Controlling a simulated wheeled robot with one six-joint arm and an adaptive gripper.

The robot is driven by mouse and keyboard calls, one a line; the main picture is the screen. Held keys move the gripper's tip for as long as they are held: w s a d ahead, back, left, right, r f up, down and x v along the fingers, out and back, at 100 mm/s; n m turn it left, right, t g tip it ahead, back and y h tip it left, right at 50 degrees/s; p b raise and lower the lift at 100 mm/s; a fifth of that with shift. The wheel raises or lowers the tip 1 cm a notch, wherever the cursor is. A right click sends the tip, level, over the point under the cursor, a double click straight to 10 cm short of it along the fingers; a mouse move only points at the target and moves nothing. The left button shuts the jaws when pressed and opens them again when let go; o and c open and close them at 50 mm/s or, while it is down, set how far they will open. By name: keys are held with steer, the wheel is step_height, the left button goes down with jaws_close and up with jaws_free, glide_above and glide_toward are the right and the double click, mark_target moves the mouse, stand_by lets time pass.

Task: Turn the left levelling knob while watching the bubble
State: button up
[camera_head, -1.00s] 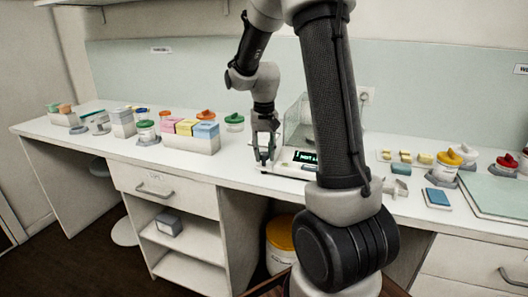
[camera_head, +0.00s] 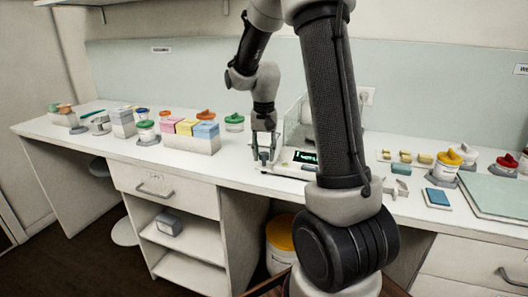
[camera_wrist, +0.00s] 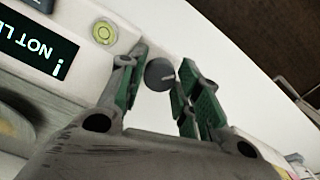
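NOT LE". Its round yellow-green bubble level (camera_wrist: 104,32) is in clear view in the wrist view; the bubble's exact position is too small to tell. The dark round levelling knob (camera_wrist: 160,75), with a pale mark, shows between the green-padded fingers of my gripper (camera_wrist: 163,62). The fingers stand apart on either side of the knob, with a visible gap. In the head view my gripper (camera_head: 264,160) points down at the balance's left front.
Boxes of coloured packs (camera_head: 190,143) and lidded jars stand left of the balance. Yellow weights (camera_head: 405,157), a blue pad (camera_head: 437,197) and more jars lie to the right. The bench's front edge runs close to my gripper. A yellow-lidded bin (camera_head: 281,232) stands below.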

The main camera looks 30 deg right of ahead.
mark_target(264, 154)
steer(key=shift+o, duration=1.1)
steer(key=shift+r, duration=0.1)
step_height(264, 154, up, 12)
steer(key=s+a+n+t, duration=0.2)
steer(key=s+n, duration=0.1)
steer(key=s, duration=0.9)
steer(key=s+a+r+n+t, duration=0.1)
steer(key=s+a+n+t, duration=0.1)
steer(key=s, duration=0.9)
steer(key=shift+s+a+r+n, duration=0.25)
steer(key=shift+s+a+n, duration=0.1)
steer(key=shift+a+n, duration=0.6)
